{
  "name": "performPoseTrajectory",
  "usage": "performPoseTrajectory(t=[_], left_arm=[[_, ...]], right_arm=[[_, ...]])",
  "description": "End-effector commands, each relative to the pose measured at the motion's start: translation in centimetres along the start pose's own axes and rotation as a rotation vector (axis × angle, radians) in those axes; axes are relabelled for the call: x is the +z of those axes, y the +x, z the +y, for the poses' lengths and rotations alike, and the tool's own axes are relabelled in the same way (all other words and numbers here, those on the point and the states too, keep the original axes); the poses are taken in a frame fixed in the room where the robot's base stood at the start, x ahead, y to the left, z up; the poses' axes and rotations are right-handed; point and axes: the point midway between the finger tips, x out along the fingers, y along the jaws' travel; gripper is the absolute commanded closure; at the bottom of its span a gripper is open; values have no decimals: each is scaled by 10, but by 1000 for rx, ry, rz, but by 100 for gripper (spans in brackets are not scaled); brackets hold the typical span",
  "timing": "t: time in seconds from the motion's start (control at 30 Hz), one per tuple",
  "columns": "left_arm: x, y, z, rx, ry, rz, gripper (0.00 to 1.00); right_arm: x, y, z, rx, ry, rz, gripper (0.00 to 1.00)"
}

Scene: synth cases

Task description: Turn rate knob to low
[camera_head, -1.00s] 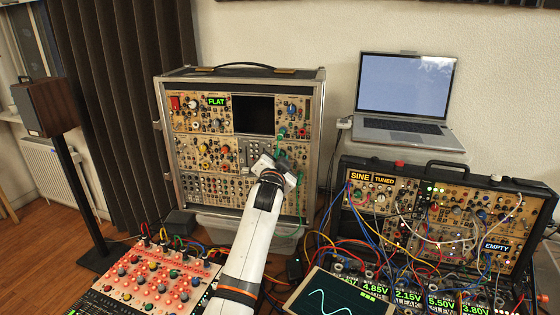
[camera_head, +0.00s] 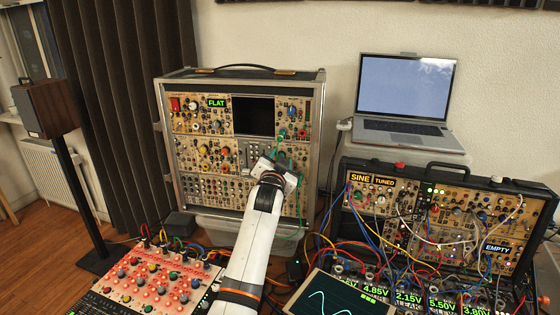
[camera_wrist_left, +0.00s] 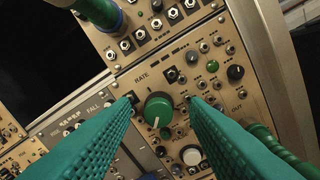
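The rate knob (camera_wrist_left: 158,106) is a round green knob on a tan panel under the printed word RATE in the left wrist view. Its white pointer line points down and slightly left. My left gripper (camera_wrist_left: 163,102) has its two teal ribbed fingers spread, one on each side of the knob, with gaps that look clear; whether either finger touches it I cannot tell. In the head view my left gripper (camera_head: 281,162) is at the right part of the upright synth case (camera_head: 318,135), and my wrist hides the knob there. My right gripper is not in view.
A green cable (camera_wrist_left: 272,148) passes by the right finger, and another green plug (camera_wrist_left: 98,12) is at the top. A small white-capped knob (camera_wrist_left: 191,155) sits below the rate knob. A dark screen (camera_head: 253,115) is left of my gripper. A laptop (camera_head: 404,90) stands right.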

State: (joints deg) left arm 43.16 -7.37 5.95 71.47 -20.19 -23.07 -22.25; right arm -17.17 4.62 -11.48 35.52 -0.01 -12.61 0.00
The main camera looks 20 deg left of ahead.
Motion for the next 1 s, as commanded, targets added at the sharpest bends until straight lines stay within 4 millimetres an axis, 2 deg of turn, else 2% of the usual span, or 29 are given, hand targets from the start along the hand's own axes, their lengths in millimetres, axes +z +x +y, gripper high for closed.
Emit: performPoseTrajectory(t=[0.27,0.47,1.0], left_arm=[[1,0,0,1,1,-2,59],[-1,-13,0,3,2,-2,59],[-1,-101,-1,0,1,-1,59]], right_arm=[[0,0,0,0,0,0,100],[0,2,0,0,0,0,100],[-2,16,1,0,1,0,100]])
